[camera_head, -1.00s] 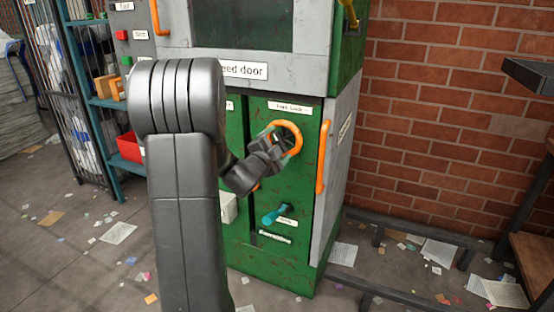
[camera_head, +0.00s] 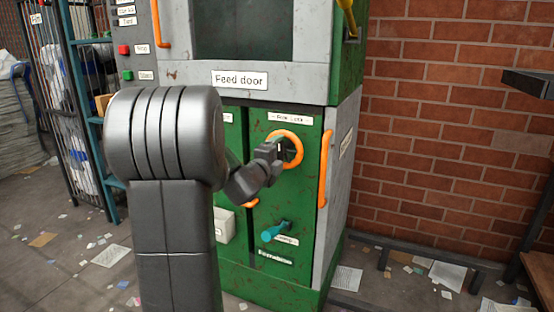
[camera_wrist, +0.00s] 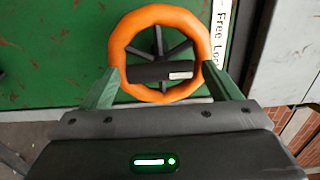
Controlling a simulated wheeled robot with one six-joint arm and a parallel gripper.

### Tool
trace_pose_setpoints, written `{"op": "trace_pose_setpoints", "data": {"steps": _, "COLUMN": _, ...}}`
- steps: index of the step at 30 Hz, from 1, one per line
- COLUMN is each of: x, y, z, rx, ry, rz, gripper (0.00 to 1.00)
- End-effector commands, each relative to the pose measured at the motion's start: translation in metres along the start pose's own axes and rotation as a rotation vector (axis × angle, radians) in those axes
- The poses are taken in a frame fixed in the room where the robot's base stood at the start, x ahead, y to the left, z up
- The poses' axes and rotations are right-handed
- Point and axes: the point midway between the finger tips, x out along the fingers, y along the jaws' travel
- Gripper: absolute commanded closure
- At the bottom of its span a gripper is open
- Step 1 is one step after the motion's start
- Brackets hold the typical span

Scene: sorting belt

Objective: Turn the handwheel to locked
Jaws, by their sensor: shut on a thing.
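The orange handwheel (camera_head: 298,140) sits on the green door under a white label (camera_head: 291,118). In the wrist view the wheel's rim (camera_wrist: 160,14) nearly fills the upper middle. Dark spokes and a dark bar with a pale mark at its right end (camera_wrist: 181,75) show inside it. The label (camera_wrist: 219,45) stands sideways at right; I can read "Free Lo", the rest is hidden by a finger. My gripper (camera_head: 278,150) reaches the wheel from the front left. Its green fingers (camera_wrist: 163,88) are shut on the wheel, one at each side of the rim.
A teal lever (camera_head: 276,231) juts out below the wheel. An orange door handle (camera_head: 324,168) stands right of it. A pale box (camera_head: 224,225) is at lower left. The feed door (camera_head: 240,79) is above. Paper scraps litter the floor.

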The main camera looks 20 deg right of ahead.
Motion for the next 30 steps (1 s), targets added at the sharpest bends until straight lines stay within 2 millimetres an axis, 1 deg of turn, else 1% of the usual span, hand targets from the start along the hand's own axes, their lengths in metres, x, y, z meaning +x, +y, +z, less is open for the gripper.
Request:
{"op": "trace_pose_setpoints", "data": {"steps": 11, "x": 0.000, "y": 0.001, "z": 0.000, "rx": 0.008, "ry": 0.001, "rz": 0.001, "gripper": 0.39}}
{"op": "trace_pose_setpoints", "data": {"steps": 12, "x": 0.000, "y": 0.001, "z": 0.000, "rx": 0.008, "ry": 0.001, "rz": 0.001, "gripper": 0.11}}
{"op": "trace_pose_setpoints", "data": {"steps": 14, "x": 0.000, "y": 0.001, "z": 0.000, "rx": 0.008, "ry": 0.001, "rz": 0.001, "gripper": 0.00}}
{"op": "trace_pose_setpoints", "data": {"steps": 20, "x": 0.000, "y": 0.000, "z": 0.000, "rx": 0.006, "ry": 0.000, "rz": 0.001, "gripper": 0.00}}
{"op": "trace_pose_setpoints", "data": {"steps": 23, "x": -0.004, "y": 0.000, "z": 0.000, "rx": 0.006, "ry": 0.000, "rz": 0.001, "gripper": 0.00}}
{"op": "trace_pose_setpoints", "data": {"steps": 26, "x": -0.015, "y": -0.001, "z": 0.001, "rx": 0.006, "ry": -0.001, "rz": 0.001, "gripper": 0.00}}
{"op": "trace_pose_setpoints", "data": {"steps": 29, "x": -0.034, "y": -0.002, "z": 0.001, "rx": 0.005, "ry": -0.002, "rz": 0.001, "gripper": 0.00}}
{"op": "trace_pose_setpoints", "data": {"steps": 30, "x": -0.044, "y": -0.002, "z": 0.001, "rx": 0.005, "ry": -0.003, "rz": 0.001, "gripper": 0.00}}
